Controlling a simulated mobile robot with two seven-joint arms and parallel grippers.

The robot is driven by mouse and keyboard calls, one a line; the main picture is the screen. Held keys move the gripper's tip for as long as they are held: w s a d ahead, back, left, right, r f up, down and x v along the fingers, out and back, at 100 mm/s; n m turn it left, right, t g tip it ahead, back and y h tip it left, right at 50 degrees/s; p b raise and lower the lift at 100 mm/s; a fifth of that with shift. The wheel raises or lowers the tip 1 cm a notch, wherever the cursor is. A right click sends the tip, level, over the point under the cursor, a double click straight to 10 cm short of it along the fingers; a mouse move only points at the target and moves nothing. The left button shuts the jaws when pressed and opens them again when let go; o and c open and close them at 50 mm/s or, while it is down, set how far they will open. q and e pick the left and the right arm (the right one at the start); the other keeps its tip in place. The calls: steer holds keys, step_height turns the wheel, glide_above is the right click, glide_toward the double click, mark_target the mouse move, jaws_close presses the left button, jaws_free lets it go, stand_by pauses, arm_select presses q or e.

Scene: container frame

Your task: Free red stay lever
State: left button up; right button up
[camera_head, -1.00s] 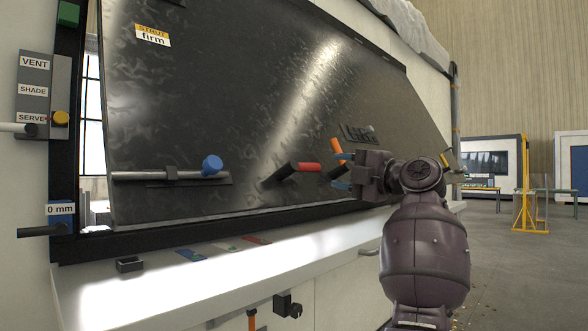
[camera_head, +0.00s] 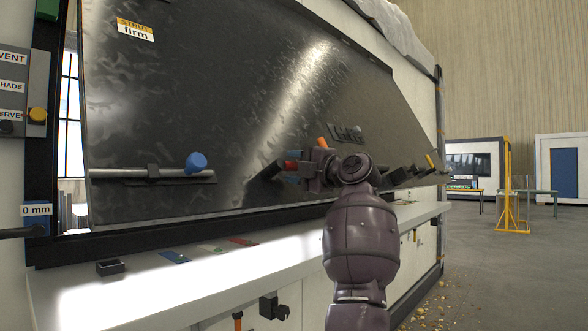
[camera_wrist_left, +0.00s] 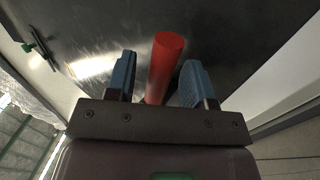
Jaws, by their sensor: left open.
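The red stay lever (camera_head: 290,165) sits on the lower part of the dark tilted panel (camera_head: 240,90), its black base to the left. My left gripper (camera_head: 294,172) is at it and hides part of it in the head view. In the left wrist view the red lever (camera_wrist_left: 165,65) is a red cylinder standing between my open blue fingers (camera_wrist_left: 157,80). My right gripper is not in view.
A rod with a blue knob (camera_head: 196,162) lies left on the panel. An orange lever (camera_head: 322,143) stands just behind my gripper. Several dark fittings and a yellow-tipped piece (camera_head: 429,161) are further right. A white ledge (camera_head: 130,295) runs below.

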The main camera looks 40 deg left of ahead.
arm_select(q)
steer(key=shift+a, duration=0.4)
